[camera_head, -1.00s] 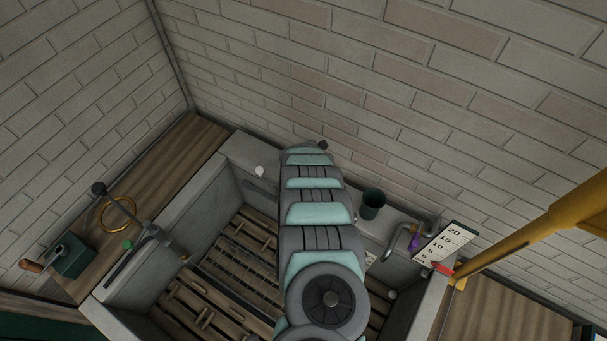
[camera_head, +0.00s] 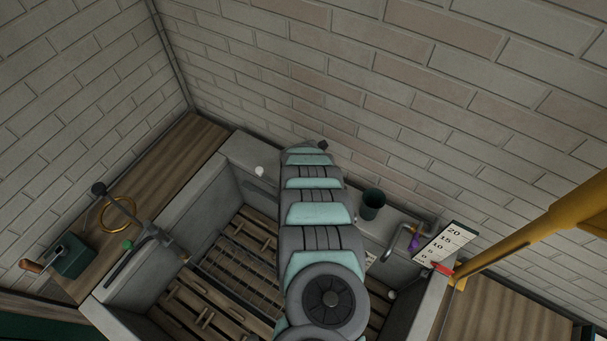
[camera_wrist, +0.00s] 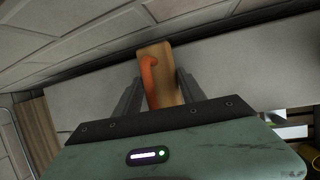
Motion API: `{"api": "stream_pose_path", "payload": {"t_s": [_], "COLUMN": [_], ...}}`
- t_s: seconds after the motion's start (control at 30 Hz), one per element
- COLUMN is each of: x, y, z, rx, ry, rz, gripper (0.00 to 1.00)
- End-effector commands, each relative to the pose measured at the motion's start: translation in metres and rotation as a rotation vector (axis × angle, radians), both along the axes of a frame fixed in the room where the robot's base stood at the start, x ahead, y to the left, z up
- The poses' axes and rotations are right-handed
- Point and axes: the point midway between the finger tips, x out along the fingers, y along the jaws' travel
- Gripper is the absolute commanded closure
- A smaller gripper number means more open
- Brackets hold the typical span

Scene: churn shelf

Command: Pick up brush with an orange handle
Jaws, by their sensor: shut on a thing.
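The brush (camera_wrist: 150,82) shows in the wrist view with a curved orange handle lying along a light wooden part. It sits between the two dark fingers of my gripper (camera_wrist: 158,80), which is shut on it. The brush's lower end is hidden behind the gripper body. In the head view my arm covers the brush and the gripper.
A grey stone sink (camera_head: 195,215) with wooden slats inside lies under my arm. A dark green cup (camera_head: 371,204) stands on its back ledge, right of my arm. A white number board (camera_head: 444,243) and a yellow bar (camera_head: 530,233) are at the right. Brick walls close the back.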

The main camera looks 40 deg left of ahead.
Motion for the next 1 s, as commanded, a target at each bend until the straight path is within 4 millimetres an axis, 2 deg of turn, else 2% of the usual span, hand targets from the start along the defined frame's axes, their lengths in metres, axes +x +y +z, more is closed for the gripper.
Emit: {"api": "stream_pose_path", "payload": {"t_s": [0.1, 0.37, 0.57, 0.73, 1.0], "x": [0.0, 0.0, 0.001, 0.002, 0.005], "y": [0.0, 0.0, 0.0, -0.001, -0.001], "z": [0.0, 0.001, 0.012, 0.032, 0.108], "rx": [0.0, 0.0, 0.001, -0.001, 0.005], "ry": [0.0, 0.0, -0.001, -0.004, -0.01], "rz": [0.0, 0.0, 0.0, 0.001, -0.003], "gripper": [1.0, 1.0, 1.0, 1.0, 1.0]}}
